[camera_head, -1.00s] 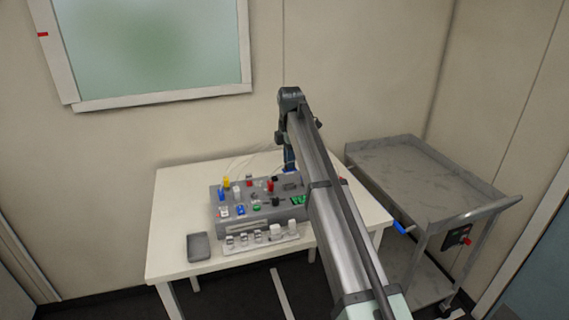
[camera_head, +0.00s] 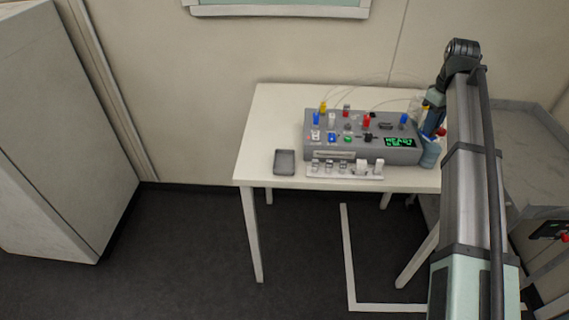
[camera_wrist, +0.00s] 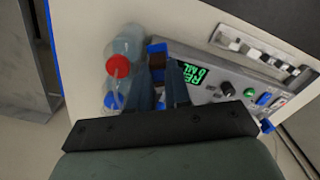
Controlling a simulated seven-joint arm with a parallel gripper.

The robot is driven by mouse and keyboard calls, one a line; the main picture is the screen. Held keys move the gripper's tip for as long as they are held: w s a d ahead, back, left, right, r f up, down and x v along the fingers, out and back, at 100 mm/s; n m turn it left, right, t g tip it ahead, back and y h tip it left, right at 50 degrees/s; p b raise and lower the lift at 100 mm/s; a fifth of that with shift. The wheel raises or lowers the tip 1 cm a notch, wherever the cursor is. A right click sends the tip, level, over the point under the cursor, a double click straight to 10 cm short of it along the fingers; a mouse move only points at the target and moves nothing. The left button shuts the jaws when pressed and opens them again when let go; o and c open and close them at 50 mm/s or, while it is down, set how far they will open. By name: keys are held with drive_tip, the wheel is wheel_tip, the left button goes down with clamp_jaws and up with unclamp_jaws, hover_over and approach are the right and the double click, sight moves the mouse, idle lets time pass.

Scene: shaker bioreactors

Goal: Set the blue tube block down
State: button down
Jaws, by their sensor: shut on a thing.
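My gripper (camera_wrist: 160,88) points at the right end of the grey bioreactor unit (camera_head: 345,150), close beside the bottles. In the wrist view its two fingers are shut on a small block (camera_wrist: 157,48), brown with a blue edge, mostly hidden between them; I take this as the blue tube block. I cannot tell whether the block touches the unit or the table.
A bottle with a red cap (camera_wrist: 118,67) and another with a blue cap (camera_wrist: 112,100) stand close to the fingers. A lit green display (camera_wrist: 190,76) is beside them. A grey tray (camera_head: 285,162) lies on the white table (camera_head: 258,125). A grey cart stands right.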

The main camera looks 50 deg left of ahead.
drive_tip(key=s+d+f+m, duration=0.2)
drive_tip(key=d+m, duration=0.7)
drive_tip(key=d, duration=2.1)
drive_tip(key=s+a+n, duration=0.7)
drive_tip(key=s+a, duration=0.2)
drive_tip(key=a, duration=1.1)
drive_tip(key=s+a+n, duration=0.7)
drive_tip(key=s+a, duration=0.3)
drive_tip(key=a, duration=0.9)
drive_tip(key=s+a+n, duration=0.7)
drive_tip(key=s+a, duration=0.2)
drive_tip(key=a, duration=1.1)
drive_tip(key=shift+f, duration=4.8)
drive_tip(key=shift+f, duration=0.1)
